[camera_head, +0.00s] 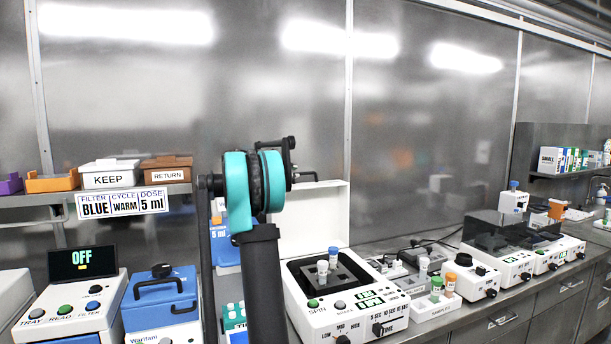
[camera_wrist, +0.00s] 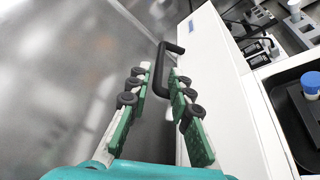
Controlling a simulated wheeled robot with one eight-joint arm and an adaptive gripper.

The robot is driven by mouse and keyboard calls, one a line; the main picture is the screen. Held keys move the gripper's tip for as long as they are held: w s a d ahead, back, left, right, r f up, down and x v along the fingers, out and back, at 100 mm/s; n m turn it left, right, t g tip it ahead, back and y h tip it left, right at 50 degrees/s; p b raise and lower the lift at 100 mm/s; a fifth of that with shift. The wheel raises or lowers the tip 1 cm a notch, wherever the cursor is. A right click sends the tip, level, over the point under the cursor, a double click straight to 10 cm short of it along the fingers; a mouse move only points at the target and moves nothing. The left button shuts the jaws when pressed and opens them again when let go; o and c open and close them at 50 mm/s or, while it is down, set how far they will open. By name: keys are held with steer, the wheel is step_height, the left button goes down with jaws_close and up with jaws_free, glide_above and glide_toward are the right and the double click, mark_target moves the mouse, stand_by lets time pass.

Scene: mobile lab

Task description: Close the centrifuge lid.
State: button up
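The centrifuge (camera_head: 330,318) is a white box with a dark well, SPIN and BRAKE buttons and dials. Its white lid (camera_head: 328,215) stands raised at the back, and shows in the wrist view (camera_wrist: 212,80) as a pale panel. A black handle (camera_wrist: 167,68) juts from the lid. In the head view my gripper (camera_head: 291,163) is at the lid's upper left. A blue-capped vial (camera_head: 333,258) stands in the well.
A vial rack (camera_head: 432,308) stands right of the centrifuge, with more instruments (camera_head: 497,262) farther along the bench. A blue-lidded box (camera_head: 160,300) and a reader (camera_head: 75,310) stand left. A shelf with labelled bins (camera_head: 108,175) is on the left wall.

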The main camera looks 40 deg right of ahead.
mark_target(303, 173)
steer(key=x, duration=0.7)
steer(key=shift+d+f, duration=0.15)
steer(key=shift+d, duration=0.2)
jaws_close()
